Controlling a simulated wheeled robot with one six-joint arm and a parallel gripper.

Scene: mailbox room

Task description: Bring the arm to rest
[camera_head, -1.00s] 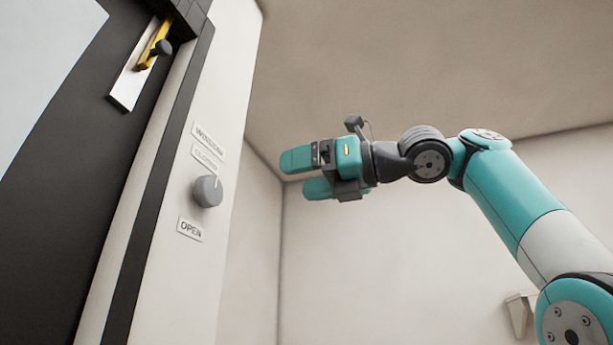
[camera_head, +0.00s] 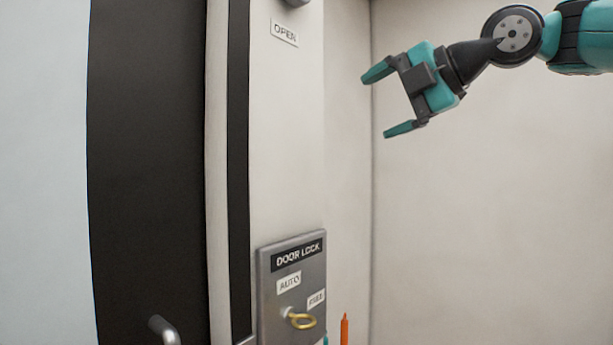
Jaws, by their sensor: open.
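My gripper (camera_head: 378,106) is at the upper right of the head view. Its teal fingers are spread apart and point left and down. It is empty and touches nothing that I can see. My arm reaches in from the upper right edge.
A white panel left of the gripper carries an OPEN label (camera_head: 285,32) and a grey knob (camera_head: 297,2), cut by the top edge. Below is a DOOR LOCK plate (camera_head: 265,300) with a gold key (camera_head: 301,320). A dark door frame (camera_head: 145,180) with a handle (camera_head: 163,328) stands left. An orange object (camera_head: 344,330) shows below.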

